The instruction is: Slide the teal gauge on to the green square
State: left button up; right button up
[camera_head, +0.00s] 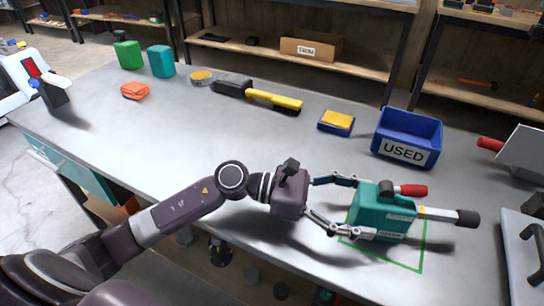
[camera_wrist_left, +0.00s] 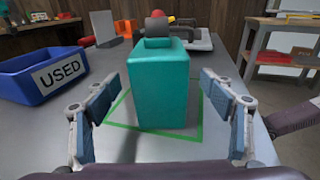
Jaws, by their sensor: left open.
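The teal gauge (camera_head: 376,212) is a boxy teal body with a red grip and a black-tipped metal arm pointing right. It stands upright on the grey workbench, over the green square (camera_head: 421,252), whose outline shows around its base. The left wrist view shows the gauge (camera_wrist_left: 161,88) inside the green outline (camera_wrist_left: 200,133). My left gripper (camera_head: 364,207) is open, with one finger on each side of the gauge. In the left wrist view a gap shows between each finger and the body. My right gripper is not in view.
A blue bin (camera_head: 405,136) marked USED stands behind the gauge. A yellow-and-blue block (camera_head: 337,122) and a yellow-handled brush (camera_head: 274,100) lie farther back. A grey tray with a dark handle (camera_head: 524,255) is at the right. The bench's left middle is clear.

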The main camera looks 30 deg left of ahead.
pick_arm(q)
jog(key=shift+o, duration=0.6)
jog(key=o, duration=0.4)
jog(key=shift+o, duration=0.2)
jog(key=shift+f, duration=0.1)
